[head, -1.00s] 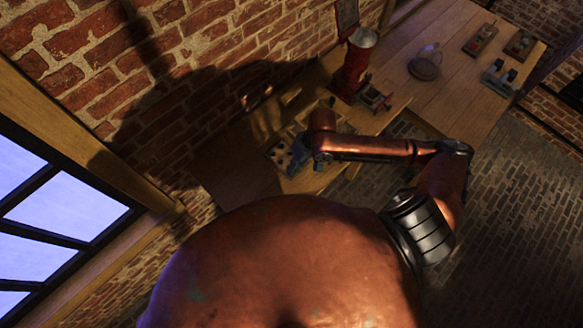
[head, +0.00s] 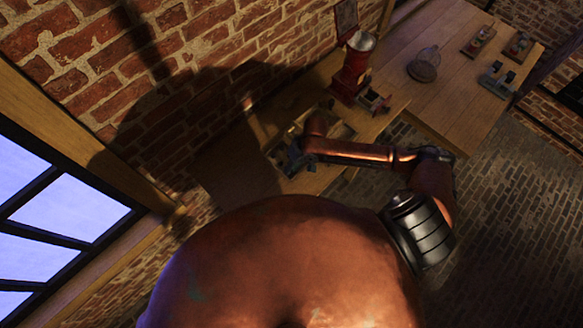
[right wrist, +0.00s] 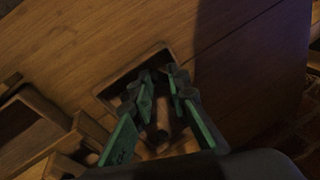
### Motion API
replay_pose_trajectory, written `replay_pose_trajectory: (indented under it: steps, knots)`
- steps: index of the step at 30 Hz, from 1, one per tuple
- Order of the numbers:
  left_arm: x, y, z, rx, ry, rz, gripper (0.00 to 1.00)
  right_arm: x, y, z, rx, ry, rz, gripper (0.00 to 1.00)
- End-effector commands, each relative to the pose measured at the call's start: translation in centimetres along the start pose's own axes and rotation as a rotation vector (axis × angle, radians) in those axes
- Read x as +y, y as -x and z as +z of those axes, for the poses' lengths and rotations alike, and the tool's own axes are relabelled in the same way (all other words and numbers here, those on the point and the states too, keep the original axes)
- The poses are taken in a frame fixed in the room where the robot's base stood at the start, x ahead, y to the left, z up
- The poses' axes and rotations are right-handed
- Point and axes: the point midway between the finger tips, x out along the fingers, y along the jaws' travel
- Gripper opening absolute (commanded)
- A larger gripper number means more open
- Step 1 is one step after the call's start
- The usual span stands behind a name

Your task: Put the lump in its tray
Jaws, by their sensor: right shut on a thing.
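My right gripper (head: 290,160) is low over the wooden bench, near the brick wall. In the right wrist view its two green-padded fingers (right wrist: 161,85) point down into a dark square tray (right wrist: 118,86) on the bench. The fingers are shut on a small brownish thing (right wrist: 163,117), which I take for the lump. It is dim, and I cannot tell whether it touches the tray floor. In the head view the gripper and my arm hide it. My left gripper is out of view.
A wooden box (right wrist: 28,125) with compartments lies left of the tray. A red grinder (head: 352,72) stands farther along the bench.

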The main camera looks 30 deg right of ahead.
Motion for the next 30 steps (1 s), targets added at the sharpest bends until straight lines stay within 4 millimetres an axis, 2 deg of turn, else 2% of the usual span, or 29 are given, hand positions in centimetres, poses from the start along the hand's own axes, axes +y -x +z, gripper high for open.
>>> replay_pose_trajectory:
  steps: [11, 12, 19, 30]
  knots:
    - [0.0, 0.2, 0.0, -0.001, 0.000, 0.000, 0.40, 0.3, -1.4, 0.5, -0.008, -0.003, -0.001, 0.06]
    - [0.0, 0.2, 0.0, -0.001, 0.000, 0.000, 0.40, 0.3, -1.4, 0.5, -0.009, -0.003, -0.002, 0.17]
    - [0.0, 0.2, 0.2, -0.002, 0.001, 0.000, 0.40, 0.2, -1.6, 0.7, -0.013, -0.003, -0.004, 0.32]
    - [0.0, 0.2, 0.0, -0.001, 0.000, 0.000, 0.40, 0.4, -1.3, 0.6, -0.008, -0.004, 0.000, 0.33]
